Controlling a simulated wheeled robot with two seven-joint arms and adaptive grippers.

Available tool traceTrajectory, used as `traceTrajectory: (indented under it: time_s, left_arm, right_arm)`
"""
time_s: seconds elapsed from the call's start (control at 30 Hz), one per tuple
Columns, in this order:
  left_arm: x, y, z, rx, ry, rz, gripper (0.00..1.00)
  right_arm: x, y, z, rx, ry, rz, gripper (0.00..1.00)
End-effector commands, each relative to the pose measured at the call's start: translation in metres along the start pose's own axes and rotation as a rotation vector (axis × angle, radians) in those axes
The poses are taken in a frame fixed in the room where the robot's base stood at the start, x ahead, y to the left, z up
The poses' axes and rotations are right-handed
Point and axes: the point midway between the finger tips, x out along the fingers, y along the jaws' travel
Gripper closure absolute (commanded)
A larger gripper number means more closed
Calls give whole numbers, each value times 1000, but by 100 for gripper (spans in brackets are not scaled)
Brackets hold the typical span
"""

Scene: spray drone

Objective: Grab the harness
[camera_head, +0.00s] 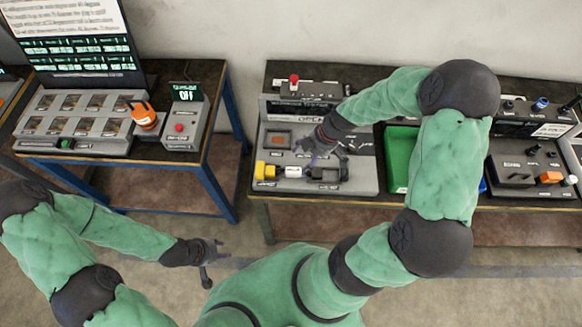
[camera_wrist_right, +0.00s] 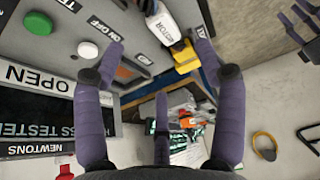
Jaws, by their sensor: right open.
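I cannot make out a separate cable harness. My right gripper (camera_head: 320,152) hangs over the panel; in its wrist view its fingers (camera_wrist_right: 158,60) are spread and empty, with the yellow block beyond them. My left gripper (camera_head: 207,252) is off the table at lower left, its fingers apart and empty.
A green tray (camera_head: 398,155) stands right of the tester. A dark box (camera_head: 513,171) and an orange block (camera_head: 550,177) are further right. A second table at left holds a grey rack (camera_head: 75,120), an orange item (camera_head: 145,115) and an OFF box (camera_head: 185,118). Floor shows between tables.

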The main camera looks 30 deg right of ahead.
Motion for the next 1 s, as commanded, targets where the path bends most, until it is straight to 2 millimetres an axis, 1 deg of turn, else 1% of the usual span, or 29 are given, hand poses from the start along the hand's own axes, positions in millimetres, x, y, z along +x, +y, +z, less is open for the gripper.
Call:
traceTrajectory:
  time_s: [0.03,0.1,0.2,0.37,0.7,0.8,1.0]
  left_arm:
    - [1,0,0,0,0,0,60]
    - [2,-1,0,0,0,0,60]
    - [2,-1,-1,0,1,0,60]
    - [2,-1,-1,0,1,0,60]
    - [2,-1,-1,0,2,0,60]
    - [2,-1,-1,0,2,0,60]
    - [2,-1,-1,0,1,0,60]
  right_arm:
    - [10,-1,0,0,0,-3,29]
    - [20,-1,0,0,0,-4,29]
    - [30,0,0,-1,0,-2,29]
    - [38,0,0,1,0,0,29]
    - [80,-1,-2,0,0,-1,29]
    - [86,-1,-2,0,0,0,29]
    - [87,0,-2,0,-1,1,29]
